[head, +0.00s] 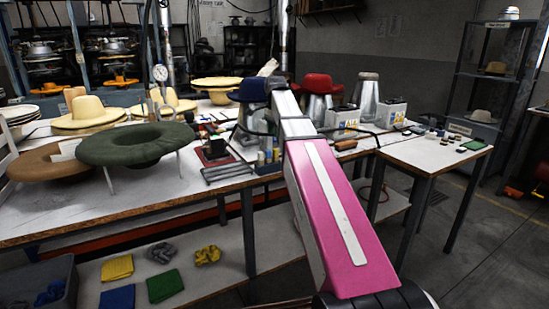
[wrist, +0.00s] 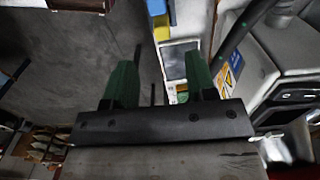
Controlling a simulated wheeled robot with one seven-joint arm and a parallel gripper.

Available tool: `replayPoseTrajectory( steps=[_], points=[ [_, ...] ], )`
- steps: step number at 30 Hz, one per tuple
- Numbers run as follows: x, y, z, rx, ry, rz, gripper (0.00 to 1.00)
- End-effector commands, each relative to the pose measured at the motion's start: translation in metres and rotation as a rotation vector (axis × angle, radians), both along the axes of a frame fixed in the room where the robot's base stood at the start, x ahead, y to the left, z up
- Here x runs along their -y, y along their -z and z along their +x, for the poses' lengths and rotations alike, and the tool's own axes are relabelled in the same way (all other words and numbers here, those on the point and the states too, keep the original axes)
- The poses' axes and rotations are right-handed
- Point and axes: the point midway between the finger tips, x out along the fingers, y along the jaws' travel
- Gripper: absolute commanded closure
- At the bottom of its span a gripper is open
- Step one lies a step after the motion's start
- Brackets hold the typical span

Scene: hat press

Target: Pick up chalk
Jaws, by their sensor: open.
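I cannot make out the chalk for certain in either view. Several small dark and pale items (head: 437,134) lie on the right side table (head: 418,156) in the head view; they are too small to tell apart. In the wrist view the two green fingers of my gripper (wrist: 160,78) stand wide apart, with nothing seen held between them. In the head view my pink arm reaches over the workbench, and its gripper end is hidden.
The workbench (head: 130,208) carries a green hat form (head: 135,145), straw hats (head: 88,112), and metal hat stands with a red hat (head: 318,83). A box with a yellow-and-blue label (head: 342,122) stands near the right end. Folded cloths (head: 117,268) lie on the lower shelf. Floor is open at right.

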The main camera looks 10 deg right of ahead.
Motion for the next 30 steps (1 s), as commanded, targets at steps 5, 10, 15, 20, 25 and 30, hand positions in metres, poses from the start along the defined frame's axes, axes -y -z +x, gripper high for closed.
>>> replayPoseTrajectory(
  steps=[5, 10, 15, 20, 25, 30],
  points=[
    [0.0, 0.021, -0.001, -0.001, -0.001, 0.0, 0.48],
    [0.0, 0.045, -0.001, -0.001, -0.001, 0.0, 0.48],
    [0.0, 0.054, 0.0, 0.0, -0.001, 0.0, 0.48],
    [0.001, 0.066, 0.001, 0.0, -0.001, 0.0, 0.48],
    [0.002, 0.089, 0.003, -0.001, -0.002, 0.0, 0.48],
    [0.001, 0.103, 0.003, 0.0, -0.002, 0.0, 0.48]
  ],
)
